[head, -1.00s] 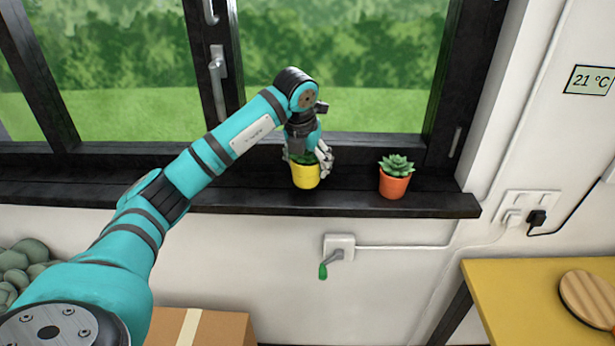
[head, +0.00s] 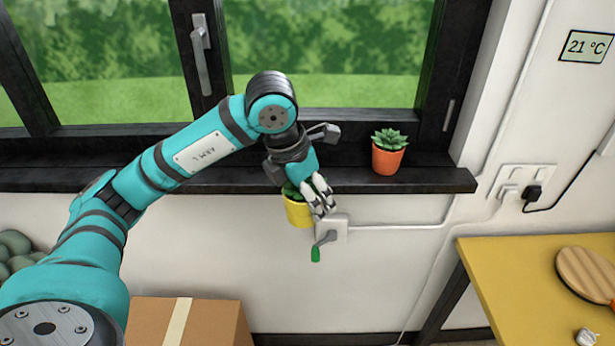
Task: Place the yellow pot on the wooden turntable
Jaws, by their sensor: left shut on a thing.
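The yellow pot (head: 299,213) with a green succulent is in the head view, held in front of the black window sill. My left gripper (head: 320,197) is shut on it, with its fingers at the pot's right side; they hide part of the pot and plant. The wooden turntable (head: 586,274) is a round striped disc on the yellow table at the lower right, cut off by the picture edge. It is well to the right of the gripper. My right gripper is not in view.
An orange pot (head: 388,160) with a succulent stands on the sill (head: 430,180). A wall crank with a green handle (head: 316,254) is just below the held pot. A cardboard box (head: 212,322) is below.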

